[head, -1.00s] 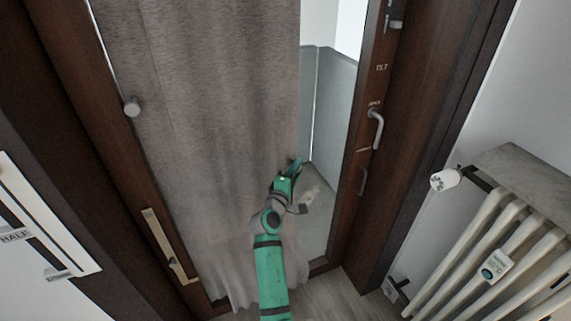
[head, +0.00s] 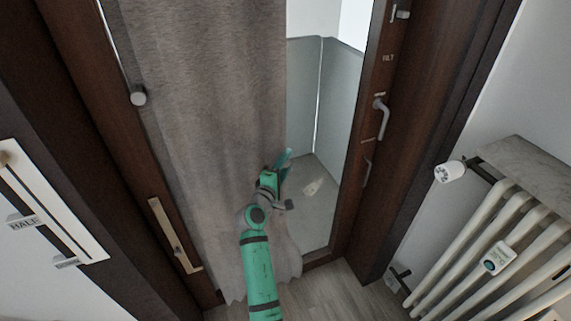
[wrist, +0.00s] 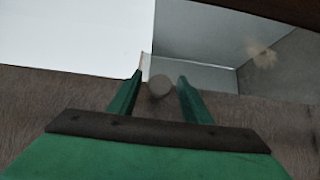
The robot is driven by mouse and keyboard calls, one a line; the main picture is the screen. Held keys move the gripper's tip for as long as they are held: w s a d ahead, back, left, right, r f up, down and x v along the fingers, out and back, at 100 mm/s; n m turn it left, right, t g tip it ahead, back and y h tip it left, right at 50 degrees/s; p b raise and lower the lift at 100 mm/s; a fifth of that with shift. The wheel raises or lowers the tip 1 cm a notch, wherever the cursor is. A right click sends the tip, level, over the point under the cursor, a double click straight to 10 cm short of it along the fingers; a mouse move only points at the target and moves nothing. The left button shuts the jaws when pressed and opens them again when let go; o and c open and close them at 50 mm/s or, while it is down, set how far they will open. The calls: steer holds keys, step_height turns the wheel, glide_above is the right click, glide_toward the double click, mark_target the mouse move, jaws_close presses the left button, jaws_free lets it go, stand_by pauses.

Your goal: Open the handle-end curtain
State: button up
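The grey-brown curtain (head: 205,110) hangs over the left part of the dark-framed glass door, its free edge to the right. The right part of the glass is uncovered, on the side of the door handle (head: 382,118). My gripper (head: 286,163) is at the curtain's free edge, low down. In the wrist view my gripper (wrist: 161,80) has its two green fingers apart, with a round grey knob (wrist: 160,87) between them at the curtain's edge. Narrow gaps seem to show beside the knob. Whether a finger touches it is unclear.
Another round knob (head: 138,95) is at the curtain's left side, above a long bar handle (head: 172,236). A white radiator (head: 500,245) with a valve (head: 449,172) stands at the right. Wooden floor (head: 335,290) shows below the door.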

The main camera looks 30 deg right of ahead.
steer(key=shift+s, duration=0.1)
steer(key=v, duration=1)
steer(key=shift+s+a, duration=0.2)
steer(key=shift+a, duration=0.1)
